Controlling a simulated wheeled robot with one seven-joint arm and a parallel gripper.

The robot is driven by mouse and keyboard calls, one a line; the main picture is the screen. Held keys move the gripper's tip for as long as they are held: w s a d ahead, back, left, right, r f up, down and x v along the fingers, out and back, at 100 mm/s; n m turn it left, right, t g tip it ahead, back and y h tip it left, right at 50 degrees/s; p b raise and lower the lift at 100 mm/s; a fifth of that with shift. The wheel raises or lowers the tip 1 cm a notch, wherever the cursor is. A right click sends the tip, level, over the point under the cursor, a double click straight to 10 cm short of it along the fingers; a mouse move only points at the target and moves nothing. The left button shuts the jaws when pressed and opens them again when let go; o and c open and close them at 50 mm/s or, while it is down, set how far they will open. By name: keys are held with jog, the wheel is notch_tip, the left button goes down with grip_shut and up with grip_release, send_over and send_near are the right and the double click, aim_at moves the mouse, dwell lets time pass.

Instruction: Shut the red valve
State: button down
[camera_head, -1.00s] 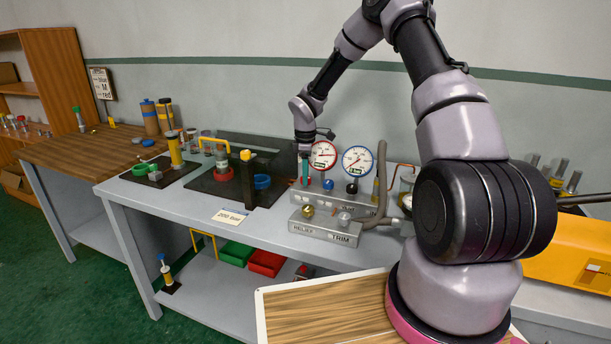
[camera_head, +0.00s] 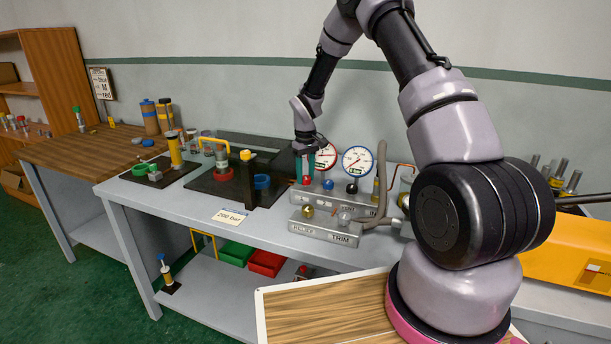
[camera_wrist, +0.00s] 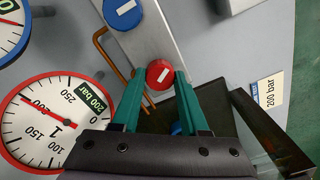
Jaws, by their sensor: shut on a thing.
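The red valve is a round red knob (camera_wrist: 159,74) with a white bar mark on its top, set on a grey metal manifold block (camera_wrist: 155,45). In the head view the red knob (camera_head: 307,181) sits at the left end of the manifold. My gripper (camera_wrist: 160,76) points down over it with its two green fingers on opposite sides of the knob, shut on it. My gripper (camera_head: 306,174) also shows in the head view, upright above the knob. The white bar lies at a slant between the fingers in the wrist view.
A blue knob (camera_head: 328,184) and a black knob (camera_head: 352,188) stand to the right on the manifold. A red-rimmed gauge (camera_wrist: 52,122) and a blue-rimmed gauge (camera_head: 357,160) stand behind. A grey hose (camera_head: 381,185) is further right. A black post (camera_head: 248,182) is on the left.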

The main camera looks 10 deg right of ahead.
aim_at(306, 177)
jog(key=m, duration=0.6)
jog(key=shift+m, duration=0.3)
dwell(0.4)
jog(key=shift+c, duration=2.1)
grip_release()
notch_tip(306, 177, up, 11)
